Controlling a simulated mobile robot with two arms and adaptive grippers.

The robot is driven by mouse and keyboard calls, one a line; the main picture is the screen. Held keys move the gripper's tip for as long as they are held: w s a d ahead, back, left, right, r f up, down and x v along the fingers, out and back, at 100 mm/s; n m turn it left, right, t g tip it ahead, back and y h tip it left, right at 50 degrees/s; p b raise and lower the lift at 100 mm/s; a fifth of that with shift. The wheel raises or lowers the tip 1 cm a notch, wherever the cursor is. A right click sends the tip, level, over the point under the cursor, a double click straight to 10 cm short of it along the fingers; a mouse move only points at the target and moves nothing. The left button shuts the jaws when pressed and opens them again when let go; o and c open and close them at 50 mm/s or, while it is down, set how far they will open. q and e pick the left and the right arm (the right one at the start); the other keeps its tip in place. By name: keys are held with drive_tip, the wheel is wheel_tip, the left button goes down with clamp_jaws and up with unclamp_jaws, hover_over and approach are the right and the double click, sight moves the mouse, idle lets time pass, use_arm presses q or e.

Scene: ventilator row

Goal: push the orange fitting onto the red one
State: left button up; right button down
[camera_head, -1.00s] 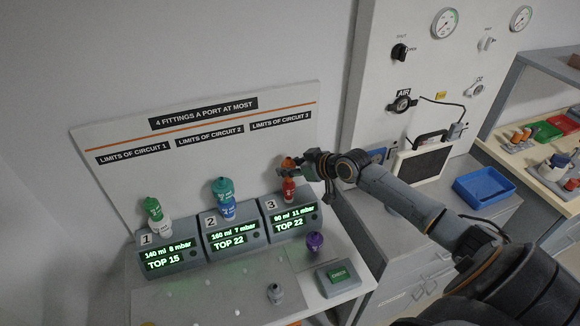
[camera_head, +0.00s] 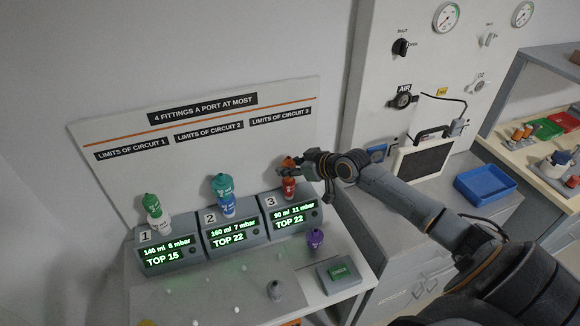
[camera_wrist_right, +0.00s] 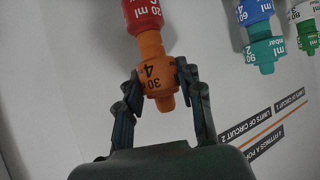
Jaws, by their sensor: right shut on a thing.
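The orange fitting (camera_wrist_right: 158,82) is between the fingers of my right gripper (camera_wrist_right: 160,92), which is shut on it. In the wrist view its end meets the red fitting (camera_wrist_right: 143,14), in line with it, with no clear gap. In the head view the red fitting (camera_head: 289,187) stands upright on port 3, and the orange fitting (camera_head: 288,163) is on top of it, partly hidden by my right gripper (camera_head: 291,169). Whether it is fully seated I cannot tell. My left gripper is not in view.
Port 1 bears a green fitting (camera_head: 151,201) above a white one. Port 2 bears a teal fitting (camera_head: 222,185) above a blue one. A purple fitting (camera_head: 315,239) and a grey fitting (camera_head: 275,290) stand in front, near the check button (camera_head: 340,273).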

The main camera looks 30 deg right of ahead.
idle(0.3)
drive_tip(key=c, duration=0.8)
unclamp_jaws()
drive_tip(key=shift+s, duration=0.1)
drive_tip(key=shift+v, duration=5.95)
